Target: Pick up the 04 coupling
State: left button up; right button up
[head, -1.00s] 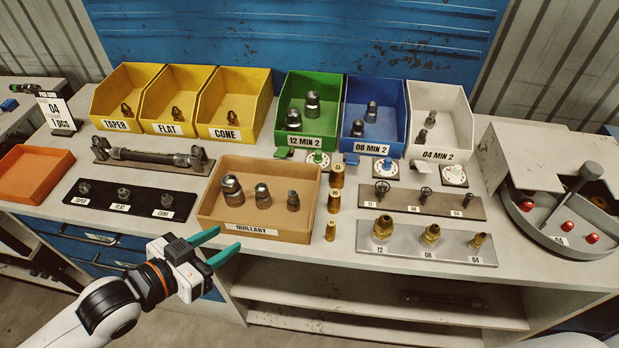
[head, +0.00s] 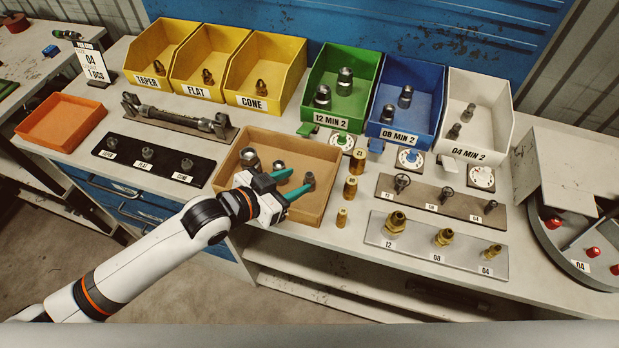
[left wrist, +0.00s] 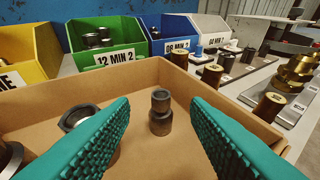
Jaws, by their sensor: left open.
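The cardboard-coloured tray (head: 322,147) holds three dark metal couplings of falling size. The smallest coupling (head: 309,181) stands upright on the right; it also shows in the left wrist view (left wrist: 160,113). The tray couplings bear no readable number. My left gripper (head: 299,182) is over the tray's front part, open and empty. In the left wrist view its teal fingers (left wrist: 160,105) flank the smallest coupling, which stands ahead between the tips, apparently untouched. The white bin labelled 04 MIN 2 (head: 478,154) holds two small dark fittings (head: 461,122). My right gripper is out of view.
The middle coupling (head: 279,168) and largest coupling (head: 249,157) stand left of the smallest. Brass cylinders (head: 350,187) stand just right of the tray. The green bin (head: 331,121) and blue bin (head: 398,137) are behind. A card (head: 93,64) reads 04, 1 PCS.

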aim_at(307, 176)
pick_arm(q)
jog(key=x, duration=0.3)
jog(key=shift+d, duration=0.1)
grip_shut()
jog(key=shift+r, duration=0.1)
